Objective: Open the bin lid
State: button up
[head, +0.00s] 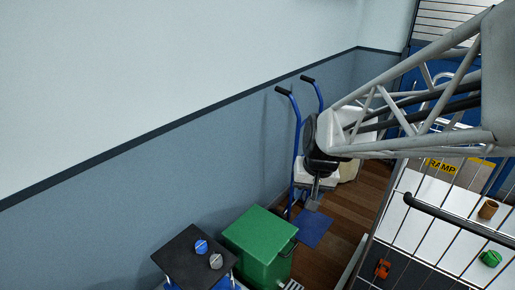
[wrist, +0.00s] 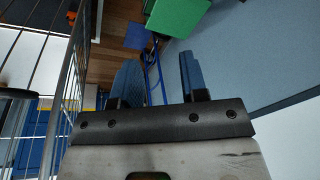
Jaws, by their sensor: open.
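The green bin (head: 258,240) stands on the floor against the blue wall, low in the head view. Its flat green lid looks closed. The bin also shows at the top of the wrist view (wrist: 178,14), cut off by the edge. My gripper (head: 314,198) hangs in the air above and to the right of the bin in the head view, apart from it. In the wrist view my gripper (wrist: 160,76) has its two fingers spread with nothing between them.
A black-topped stand (head: 190,254) with a blue and a grey ball is left of the bin. A blue hand truck (head: 296,150) leans by the wall behind my gripper. A wire cage (head: 420,225) is at right. Some wooden floor (head: 345,215) is clear.

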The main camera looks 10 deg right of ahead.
jog(key=w+d+f+m, duration=0.1)
jog(key=w+f+m, duration=0.1)
jog(key=w+f, duration=0.8)
jog(key=m, duration=0.5)
send_over(293, 249)
jog(key=s, duration=0.1)
jog(key=s+d+f+x, duration=0.1)
jog(key=s+x, duration=0.2)
jog(key=x, duration=1)
jog(key=s+d+x, duration=0.1)
jog(key=s+x, duration=0.1)
jog(key=x, duration=1)
jog(key=s+d+f+x, duration=0.1)
jog(key=s+x, duration=0.2)
jog(key=x, duration=1)
jog(key=shift+d+f+g+y, duration=0.3)
jog(key=shift+d+f+g, duration=0.1)
jog(key=shift+d+f, duration=0.2)
jog(key=shift+w+a+f, duration=0.15)
jog(key=shift+f, duration=1.1)
jog(key=shift+w+a+f, duration=0.15)
jog(key=shift+f, duration=1.1)
jog(key=shift+w+a+f, duration=0.15)
jog(key=shift+f, duration=1.1)
grip_shut()
